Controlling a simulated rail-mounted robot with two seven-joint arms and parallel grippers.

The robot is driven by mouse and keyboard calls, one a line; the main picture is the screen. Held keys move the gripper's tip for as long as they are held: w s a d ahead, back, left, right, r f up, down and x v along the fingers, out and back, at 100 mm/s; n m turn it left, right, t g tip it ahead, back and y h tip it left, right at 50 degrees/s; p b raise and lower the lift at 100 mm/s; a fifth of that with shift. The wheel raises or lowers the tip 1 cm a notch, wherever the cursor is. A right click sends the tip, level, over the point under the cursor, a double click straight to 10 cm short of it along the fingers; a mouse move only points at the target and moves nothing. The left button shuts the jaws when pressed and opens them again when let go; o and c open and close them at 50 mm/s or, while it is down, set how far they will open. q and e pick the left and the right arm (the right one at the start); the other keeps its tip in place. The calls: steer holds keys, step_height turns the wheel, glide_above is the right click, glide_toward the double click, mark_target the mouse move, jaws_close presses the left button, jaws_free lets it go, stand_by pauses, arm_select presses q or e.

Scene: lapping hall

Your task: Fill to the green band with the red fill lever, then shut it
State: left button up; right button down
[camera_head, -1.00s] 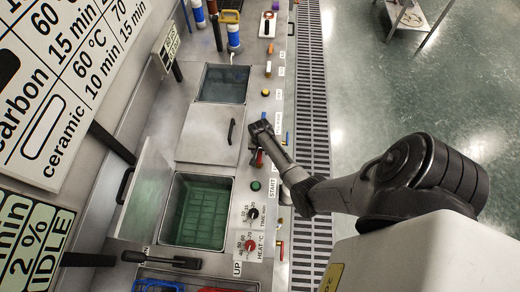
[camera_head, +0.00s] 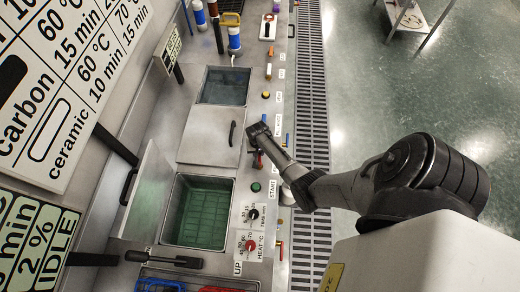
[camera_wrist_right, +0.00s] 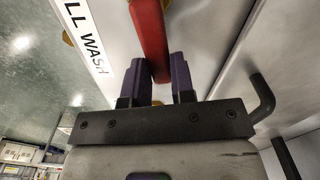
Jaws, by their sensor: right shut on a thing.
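My right gripper (camera_wrist_right: 156,82) has its two purple-grey fingers shut on the red fill lever (camera_wrist_right: 149,30), beside a label ending "LL WASH". In the head view the red lever (camera_head: 258,161) shows just below my dark gripper (camera_head: 260,142) on the panel's right strip; its fingertips are hard to make out. The open wash tank (camera_head: 203,211) at lower centre has a greenish interior with a grid pattern. Its lid (camera_head: 150,190) stands open on the left. I cannot make out a separate green band or the exact liquid level. My left gripper is not in view.
A closed grey lid (camera_head: 207,135) with a black handle and another tank (camera_head: 222,86) lie farther along the bench. A green START button (camera_head: 256,187) and dials sit nearby. A floor grating (camera_head: 314,100) runs along the right. A display (camera_head: 35,240) reads IDLE.

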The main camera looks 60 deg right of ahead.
steer(key=shift+w+a+r+n, duration=0.1)
steer(key=shift+w+a+n, duration=0.1)
steer(key=shift+n, duration=0.5)
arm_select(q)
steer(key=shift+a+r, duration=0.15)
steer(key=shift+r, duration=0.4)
arm_select(e)
steer(key=c, duration=1)
jaws_free()
steer(key=shift+o, duration=0.2)
